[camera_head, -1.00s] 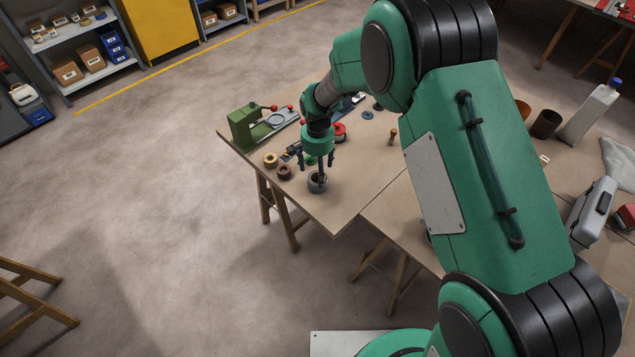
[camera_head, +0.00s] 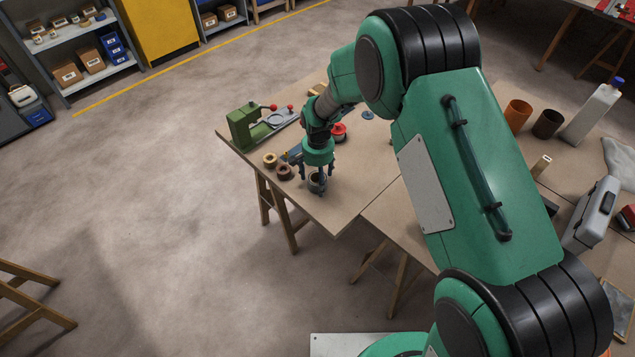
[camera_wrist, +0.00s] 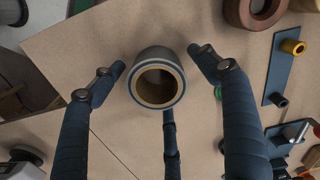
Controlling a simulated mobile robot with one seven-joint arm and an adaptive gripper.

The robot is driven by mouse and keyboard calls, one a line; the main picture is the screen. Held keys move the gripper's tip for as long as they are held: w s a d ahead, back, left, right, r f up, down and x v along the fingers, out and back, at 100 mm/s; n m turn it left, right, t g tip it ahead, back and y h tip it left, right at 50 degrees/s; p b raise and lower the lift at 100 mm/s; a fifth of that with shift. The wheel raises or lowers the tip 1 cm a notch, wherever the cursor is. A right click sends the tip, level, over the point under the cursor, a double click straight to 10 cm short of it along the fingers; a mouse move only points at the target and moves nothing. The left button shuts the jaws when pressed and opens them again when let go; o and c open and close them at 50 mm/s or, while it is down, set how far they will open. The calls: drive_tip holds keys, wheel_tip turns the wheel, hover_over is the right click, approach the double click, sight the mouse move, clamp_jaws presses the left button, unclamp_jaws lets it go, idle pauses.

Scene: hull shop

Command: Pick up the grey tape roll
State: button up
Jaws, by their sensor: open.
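The grey tape roll (camera_wrist: 157,80) lies flat on the bench, its brown core facing up in the wrist view. It also shows in the head view (camera_head: 316,183), partly hidden by my fingers. My gripper (camera_wrist: 158,62) is open above it. One finger stands to the left of the roll and one to the right, with bare board between each finger and the roll. A third finger is below the roll in the wrist view, its tip close to the roll's edge. I cannot tell whether it touches.
A dark red roll (camera_head: 285,172) and a tan roll (camera_head: 270,160) lie left of the grey one. A green press (camera_head: 246,127) stands behind them. A blue plate (camera_wrist: 283,68) with posts lies to the right in the wrist view. The bench edge (camera_head: 300,220) is close in front.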

drive_tip(key=shift+c, duration=0.5)
drive_tip(key=c, duration=1.2)
drive_tip(key=shift+o, duration=0.2)
drive_tip(key=shift+r, duration=0.45)
wheel_tip(320, 180, up, 3)
drive_tip(key=shift+r+p, duration=0.15)
drive_tip(key=shift+p, duration=0.55)
drive_tip(key=s+d, duration=0.1)
drive_tip(key=s, duration=0.4)
drive_tip(key=s+d+p, duration=0.1)
drive_tip(key=s+d, duration=0.1)
drive_tip(key=s, duration=0.3)
drive_tip(key=s+d+p, duration=0.1)
drive_tip(key=s, duration=0.4)
drive_tip(key=shift+s+d+r, duration=0.2)
drive_tip(key=shift+d+r, duration=0.2)
